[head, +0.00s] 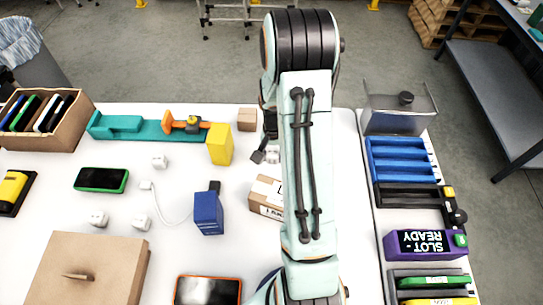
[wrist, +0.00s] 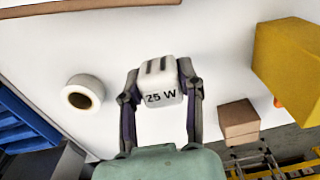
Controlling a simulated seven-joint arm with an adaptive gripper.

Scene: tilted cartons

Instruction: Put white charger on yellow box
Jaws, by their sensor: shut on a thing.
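My gripper (wrist: 160,92) is shut on a white charger (wrist: 158,70) marked "25 W", with one finger on each side of it. In the head view my gripper (head: 266,154) is partly hidden by my arm, and a bit of the white charger (head: 273,157) shows beside the fingers. I cannot tell how high it is above the table. The yellow box (head: 220,144) stands upright on the table, left of my gripper in the head view. It also shows at the right of the wrist view (wrist: 290,62). Its top looks clear.
A small brown box (head: 247,120) stands near the yellow box, beside a teal and orange tool (head: 150,130). A white roll (wrist: 83,95) lies left of the charger in the wrist view. A labelled carton (head: 266,197), a blue box (head: 208,212) and several other white chargers are nearby.

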